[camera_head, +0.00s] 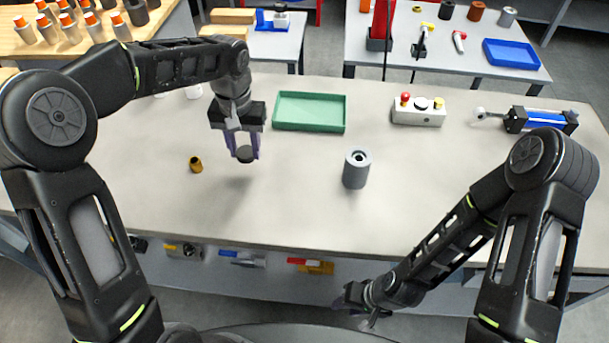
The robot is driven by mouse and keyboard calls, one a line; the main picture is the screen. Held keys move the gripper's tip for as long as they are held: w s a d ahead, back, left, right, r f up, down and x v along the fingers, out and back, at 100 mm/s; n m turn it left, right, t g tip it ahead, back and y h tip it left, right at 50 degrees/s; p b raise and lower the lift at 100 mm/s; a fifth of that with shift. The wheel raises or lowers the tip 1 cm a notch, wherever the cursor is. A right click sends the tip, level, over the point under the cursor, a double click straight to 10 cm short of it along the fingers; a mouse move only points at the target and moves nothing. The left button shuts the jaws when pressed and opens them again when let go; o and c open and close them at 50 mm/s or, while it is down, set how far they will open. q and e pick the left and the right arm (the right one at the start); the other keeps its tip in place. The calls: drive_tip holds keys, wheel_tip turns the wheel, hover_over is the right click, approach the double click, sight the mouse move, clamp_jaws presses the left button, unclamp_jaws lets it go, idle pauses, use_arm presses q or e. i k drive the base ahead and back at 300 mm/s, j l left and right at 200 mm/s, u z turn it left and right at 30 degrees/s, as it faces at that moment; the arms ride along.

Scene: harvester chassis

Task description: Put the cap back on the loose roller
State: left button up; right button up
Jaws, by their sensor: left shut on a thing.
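The loose roller (356,170) is a grey cylinder standing upright on the light table, with a hole in its pale top end. My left gripper (244,153) is shut on a dark round cap (245,155) and holds it above the table, to the left of the roller and apart from it. My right gripper (358,298) is low in front of the table's near edge, away from the roller. Its fingers are too dark and small to tell open from shut.
A brass bushing (196,165) stands left of the held cap. A green tray (310,95), a button box (418,110) and a blue-and-black cylinder unit (540,120) lie along the back. The table between cap and roller is clear.

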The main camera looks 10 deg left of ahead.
sight(355, 175)
drive_tip(key=k+j, duration=0.1)
drive_tip(key=j, duration=0.2)
drive_tip(key=k+j, duration=0.1)
drive_tip(key=j, duration=0.15)
drive_tip(key=j+z, duration=0.2)
drive_tip(key=z, duration=0.2)
drive_tip(key=k+j+z, duration=0.15)
drive_tip(key=z, duration=0.25)
drive_tip(key=k+j+z, duration=0.1)
drive_tip(key=z, duration=0.3)
drive_tip(key=j, duration=0.1)
